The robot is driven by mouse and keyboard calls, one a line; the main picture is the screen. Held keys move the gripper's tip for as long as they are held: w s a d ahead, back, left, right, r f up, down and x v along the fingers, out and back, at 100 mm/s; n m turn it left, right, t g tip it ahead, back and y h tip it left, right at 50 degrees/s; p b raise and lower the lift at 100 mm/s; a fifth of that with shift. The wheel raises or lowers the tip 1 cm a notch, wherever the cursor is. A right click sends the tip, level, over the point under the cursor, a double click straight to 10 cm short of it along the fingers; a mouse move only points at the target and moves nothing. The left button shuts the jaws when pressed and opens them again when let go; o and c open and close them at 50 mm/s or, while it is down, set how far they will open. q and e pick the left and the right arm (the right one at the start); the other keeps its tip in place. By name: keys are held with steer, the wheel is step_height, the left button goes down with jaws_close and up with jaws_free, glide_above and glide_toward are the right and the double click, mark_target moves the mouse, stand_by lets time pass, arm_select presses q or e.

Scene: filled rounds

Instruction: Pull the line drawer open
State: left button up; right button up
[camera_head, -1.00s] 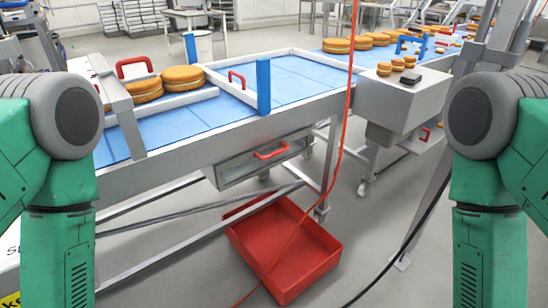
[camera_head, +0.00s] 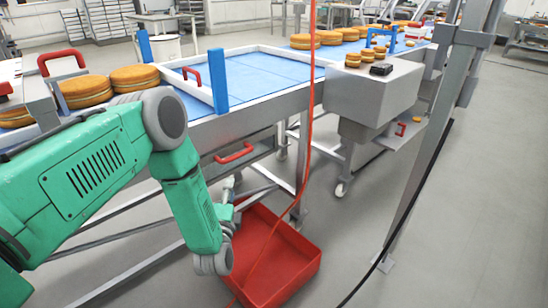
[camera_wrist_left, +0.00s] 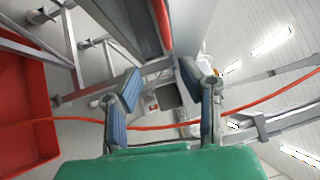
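The line drawer (camera_head: 258,150) is a grey box under the conveyor, its left part hidden behind my left arm. Its red handle (camera_head: 234,153) is on the front, and the drawer looks closed. My left gripper (camera_head: 228,187) is below the handle and points up towards it, apart from it. In the left wrist view the two fingers (camera_wrist_left: 160,78) are spread with nothing between them. A red bar (camera_wrist_left: 162,22), which looks like the handle, is at the top of that view beyond the fingertips. My right gripper is not in view.
A red bin (camera_head: 285,258) stands on the floor below the drawer, close to my left wrist. A red cable (camera_head: 309,120) hangs in front of the conveyor (camera_head: 262,102). A grey post (camera_head: 430,140) stands at the right. Another red handle (camera_head: 194,75) is on the conveyor top.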

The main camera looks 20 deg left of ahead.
mark_target(238, 157)
arm_select(q)
steer(key=x, duration=0.4)
steer(key=b+x, duration=0.1)
steer(key=x, duration=0.4)
steer(key=b+x, duration=0.1)
steer(key=x, duration=0.4)
steer(key=shift+r, duration=0.35)
steer(key=shift+y, duration=0.3)
steer(key=shift+d, duration=0.1)
jaws_close()
